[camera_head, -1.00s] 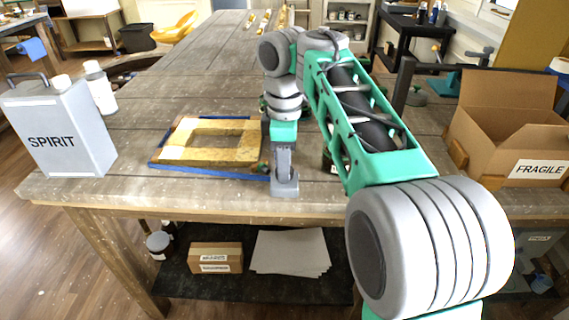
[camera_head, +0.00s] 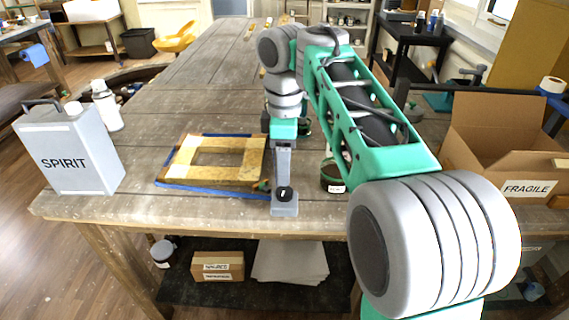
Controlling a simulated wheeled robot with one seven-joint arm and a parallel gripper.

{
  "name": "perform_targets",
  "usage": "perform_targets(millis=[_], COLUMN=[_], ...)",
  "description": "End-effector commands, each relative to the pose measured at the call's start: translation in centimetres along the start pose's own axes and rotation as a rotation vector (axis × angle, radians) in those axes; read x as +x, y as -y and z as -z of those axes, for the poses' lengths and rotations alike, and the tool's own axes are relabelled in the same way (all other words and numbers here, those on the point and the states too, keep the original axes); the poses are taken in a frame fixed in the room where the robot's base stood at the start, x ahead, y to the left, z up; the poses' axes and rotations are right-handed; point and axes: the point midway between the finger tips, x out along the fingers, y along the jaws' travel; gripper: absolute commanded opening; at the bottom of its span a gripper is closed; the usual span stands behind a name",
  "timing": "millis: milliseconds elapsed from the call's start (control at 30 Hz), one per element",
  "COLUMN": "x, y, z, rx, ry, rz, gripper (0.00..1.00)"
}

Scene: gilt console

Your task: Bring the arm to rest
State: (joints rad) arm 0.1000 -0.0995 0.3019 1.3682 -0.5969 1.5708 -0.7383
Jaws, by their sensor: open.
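My gripper (camera_head: 284,196) points down over the near part of the wooden workbench (camera_head: 150,213), at the end of my green and grey arm. It is just right of a flat gilt frame (camera_head: 184,161), which lies on a blue-edged base on the bench. The gripper looks empty. A small dark round thing (camera_head: 285,193) shows at its lower end; I cannot tell what it is. My arm hides part of the bench to the right.
A grey SPIRIT can (camera_head: 68,150) and a white bottle (camera_head: 106,106) stand at the left. A green-dark tin (camera_head: 331,175) stands right of the gripper. An open FRAGILE carton (camera_head: 505,140) is at the right. The bench's far middle is mostly clear.

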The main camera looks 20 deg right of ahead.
Motion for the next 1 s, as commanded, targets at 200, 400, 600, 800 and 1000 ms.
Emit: perform_targets(millis=[200, 400, 600, 800, 1000], x=[-0.7, -0.7, -0.5, 2.8, 8.0], y=[0.0, 0.0, 1.6, 7.0, 10.9], z=[0.0, 0.0, 0.6, 0.6, -2.8], rx=[0.0, 0.0, 0.125, 0.652, 1.103], ry=[0.0, 0.0, -0.038, -0.162, -0.233], rz=[0.001, 0.001, -0.007, -0.059, -0.145], gripper=[0.59, 0.59, 0.59, 0.59, 0.59])
